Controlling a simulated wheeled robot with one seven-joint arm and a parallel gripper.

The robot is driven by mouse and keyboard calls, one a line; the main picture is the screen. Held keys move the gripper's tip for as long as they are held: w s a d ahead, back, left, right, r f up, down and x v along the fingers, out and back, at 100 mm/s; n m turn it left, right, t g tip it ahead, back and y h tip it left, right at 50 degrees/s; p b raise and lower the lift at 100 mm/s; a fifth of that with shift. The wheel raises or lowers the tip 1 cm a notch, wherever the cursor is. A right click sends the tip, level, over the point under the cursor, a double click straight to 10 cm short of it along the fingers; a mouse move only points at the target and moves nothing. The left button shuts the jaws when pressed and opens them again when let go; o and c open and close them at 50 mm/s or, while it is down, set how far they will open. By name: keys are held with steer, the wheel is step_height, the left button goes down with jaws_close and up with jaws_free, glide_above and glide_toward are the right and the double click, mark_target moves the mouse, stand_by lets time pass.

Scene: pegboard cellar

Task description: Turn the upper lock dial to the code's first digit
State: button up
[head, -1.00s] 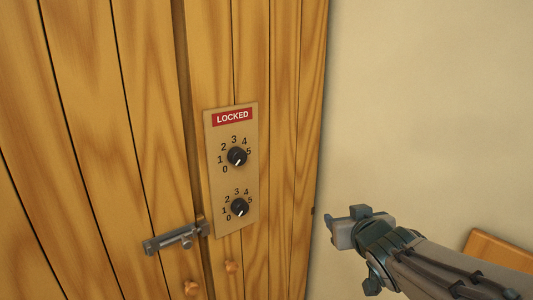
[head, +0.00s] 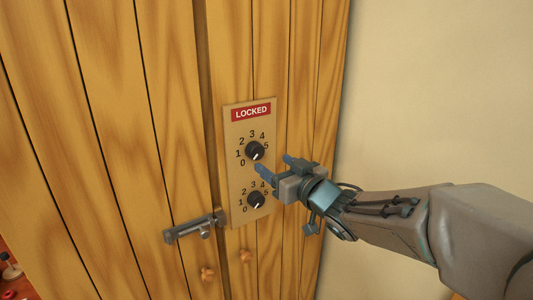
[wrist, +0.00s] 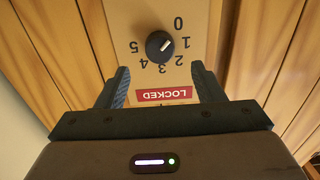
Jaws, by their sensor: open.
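The upper dial (head: 254,151) is a black round knob with a white mark, ringed by digits 0 to 5 on a tan lock plate (head: 232,207). A red LOCKED label (head: 251,112) tops the plate. My gripper (head: 275,165) is open and empty, in front of the plate at its right edge. In the wrist view its fingers (wrist: 161,82) flank the label side, short of the upper dial. No code is visible.
The plate is on a wooden plank cabinet (head: 120,130). A plain wall (head: 440,90) is at right. Small items (head: 10,270) show at the lower left.

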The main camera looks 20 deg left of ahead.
mark_target(258, 153)
steer(key=p+x, duration=0.1)
steer(key=x, duration=0.6)
steer(key=shift+d, duration=0.1)
steer(key=c, duration=1)
